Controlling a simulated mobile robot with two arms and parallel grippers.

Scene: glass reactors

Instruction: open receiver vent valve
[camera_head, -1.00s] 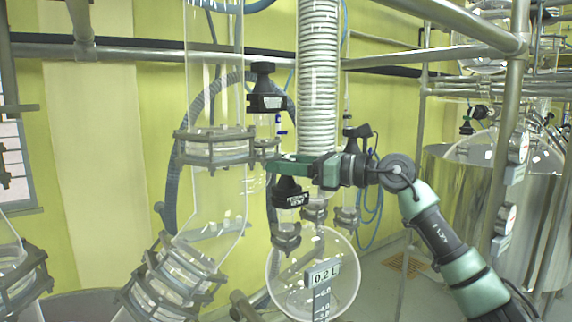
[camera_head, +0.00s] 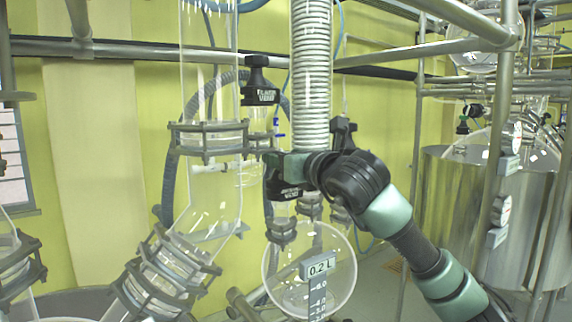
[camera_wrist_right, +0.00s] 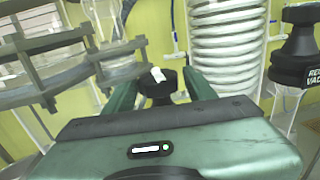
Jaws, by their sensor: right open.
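The receiver vent valve (camera_head: 284,191) is a black valve with a label too blurred to read fully, above the round glass flask, right of the large glass column. My right gripper (camera_head: 280,162) is at its top in the head view and hides its knob there. In the right wrist view the black knob (camera_wrist_right: 158,86) shows between the two green fingers of the right gripper (camera_wrist_right: 160,78), which are open with a finger on each side. Whether a finger touches the knob cannot be told. The gripper body hides the lower valve. My left gripper is not in view.
Another black valve (camera_head: 260,82) stands above and left of my gripper. A third black valve (camera_head: 343,132) is behind my wrist; a labelled black valve (camera_wrist_right: 300,62) shows at right in the wrist view. The coiled condenser (camera_head: 311,75) and flanged glass column (camera_head: 209,139) are close by.

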